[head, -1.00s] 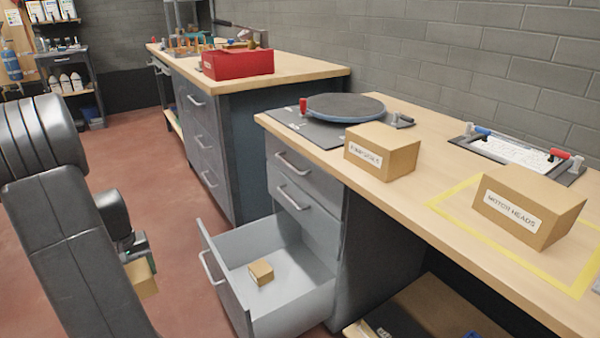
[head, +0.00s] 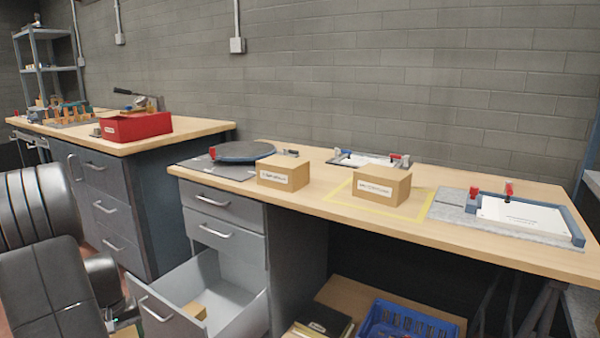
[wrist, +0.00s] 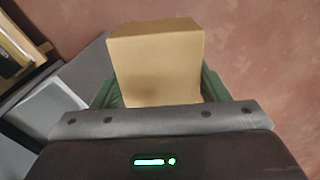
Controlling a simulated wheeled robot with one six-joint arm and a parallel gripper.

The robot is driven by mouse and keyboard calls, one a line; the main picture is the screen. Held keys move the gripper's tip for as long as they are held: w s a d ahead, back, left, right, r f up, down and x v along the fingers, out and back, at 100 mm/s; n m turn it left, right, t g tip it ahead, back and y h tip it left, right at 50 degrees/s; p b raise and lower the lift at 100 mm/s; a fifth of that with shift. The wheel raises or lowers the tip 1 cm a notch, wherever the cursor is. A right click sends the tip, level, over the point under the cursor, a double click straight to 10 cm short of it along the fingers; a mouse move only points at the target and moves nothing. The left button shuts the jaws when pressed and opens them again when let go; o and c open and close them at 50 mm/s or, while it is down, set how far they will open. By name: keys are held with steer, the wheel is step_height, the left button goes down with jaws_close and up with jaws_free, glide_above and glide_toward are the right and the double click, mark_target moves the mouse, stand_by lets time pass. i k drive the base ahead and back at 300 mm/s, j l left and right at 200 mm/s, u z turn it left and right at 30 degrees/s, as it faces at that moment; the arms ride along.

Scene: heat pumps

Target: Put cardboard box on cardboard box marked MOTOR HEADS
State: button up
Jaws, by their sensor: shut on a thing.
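My gripper (wrist: 160,88) is shut on a plain cardboard box (wrist: 155,65), with a green finger on each side of it in the wrist view. Reddish floor shows beyond the held box. The cardboard box marked MOTOR HEADS (head: 381,186) sits on the workbench inside a yellow taped outline. Its label is readable in the earlier head view but small now. Its top is bare.
Another labelled box (head: 284,172) stands left of the taped outline. An open drawer (head: 240,311) juts out below and holds a small box (head: 195,310). A round turntable (head: 242,151), clamp fixtures and a red bin (head: 135,126) occupy the benches. A blue crate (head: 408,325) is underneath.

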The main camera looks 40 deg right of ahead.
mark_target(384, 171)
steer(key=z, duration=1.55)
